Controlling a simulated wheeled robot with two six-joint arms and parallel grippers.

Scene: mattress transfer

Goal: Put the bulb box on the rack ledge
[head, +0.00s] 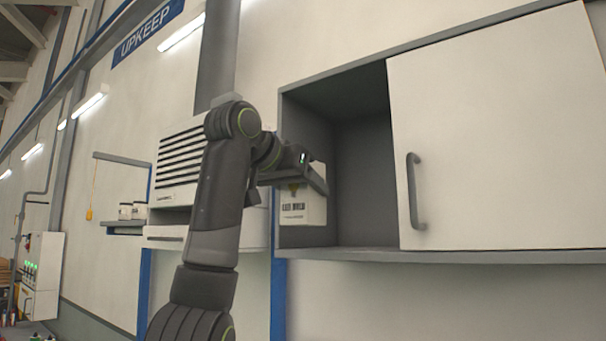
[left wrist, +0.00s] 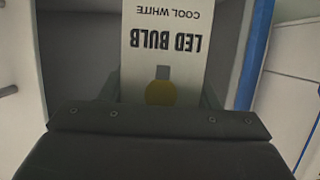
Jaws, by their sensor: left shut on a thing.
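The bulb box (head: 302,210) is white, with a yellow mark and dark lettering. In the left wrist view the box (left wrist: 172,45) reads LED BULB, COOL WHITE, upside down. My left gripper (head: 308,180) is shut on its upper part, and the box hangs upright at the left side of the open cabinet. I cannot tell whether it touches the cabinet floor. A small grey wall ledge (head: 122,223) with a few white containers on it is at the left in the head view; I cannot tell if it is the rack ledge. My right gripper is not in view.
The wall cabinet (head: 365,255) is open and empty on its left, with a pale door (head: 500,140) and grey handle (head: 415,190) on its right. A white louvred unit (head: 178,165) is behind my left arm. A blue post (head: 277,300) runs below the cabinet.

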